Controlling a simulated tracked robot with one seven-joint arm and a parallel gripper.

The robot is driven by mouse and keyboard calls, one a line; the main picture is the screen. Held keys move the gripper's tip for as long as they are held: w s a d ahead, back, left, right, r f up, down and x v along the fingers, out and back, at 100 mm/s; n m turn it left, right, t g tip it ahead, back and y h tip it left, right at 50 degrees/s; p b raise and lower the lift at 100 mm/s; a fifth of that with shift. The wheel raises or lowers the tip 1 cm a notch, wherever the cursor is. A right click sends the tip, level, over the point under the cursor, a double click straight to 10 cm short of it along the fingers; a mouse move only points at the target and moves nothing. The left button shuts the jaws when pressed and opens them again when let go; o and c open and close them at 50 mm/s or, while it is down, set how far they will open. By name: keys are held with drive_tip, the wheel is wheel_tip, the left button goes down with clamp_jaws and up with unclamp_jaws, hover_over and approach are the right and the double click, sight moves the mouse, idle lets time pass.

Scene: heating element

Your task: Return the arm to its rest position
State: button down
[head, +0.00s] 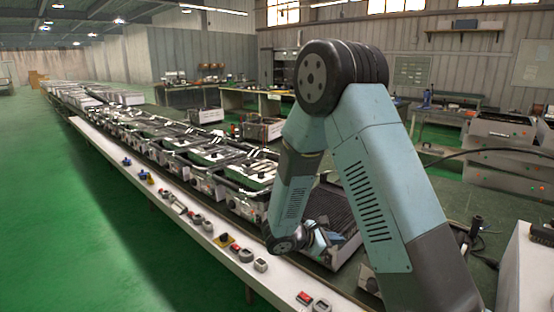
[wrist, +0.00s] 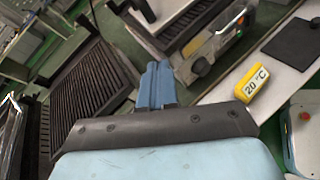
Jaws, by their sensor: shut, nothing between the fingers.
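My arm is bent in front of me in the head view, with the elbow high and the forearm hanging down over the line of units. My gripper (wrist: 157,82) shows in the wrist view as two blue fingers pressed together, with nothing held. In the head view it is partly hidden behind the end of my forearm, low over a dark ribbed grill unit (head: 337,212). A black ribbed grill plate (wrist: 92,88) lies left of the fingers in the wrist view. A yellow display block reading 20 °C (wrist: 252,83) lies to their right.
A long row of grill-like units (head: 185,150) runs away to the left. The white ledge (head: 185,222) along it holds several small switches and knobs. The green floor (head: 70,220) at left is clear. Workbenches (head: 250,100) and a grey cabinet (head: 498,150) stand behind.

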drive_tip(key=s+d+r+m+g+y, duration=0.2)
drive_tip(key=s+d+r+m, duration=0.3)
drive_tip(key=r, duration=0.3)
drive_tip(key=s+d+r+m+g+y, duration=0.3)
drive_tip(key=s+r+m, duration=0.2)
drive_tip(key=s+r, duration=0.25)
drive_tip(key=s+a+r+m+t+y, duration=0.1)
drive_tip(key=s+r+m+t+y, duration=0.1)
drive_tip(key=s+r+m+y, duration=0.2)
drive_tip(key=s+a+r+m+t+y, duration=0.1)
drive_tip(key=s+r+m+t+y, duration=0.2)
drive_tip(key=s, duration=0.8)
wheel_tip(320, 180, up, 4)
drive_tip(key=shift+a+r+m+y, duration=0.15)
drive_tip(key=shift+a+m+y, duration=0.2)
drive_tip(key=shift+m, duration=0.65)
drive_tip(key=shift+d, duration=0.15)
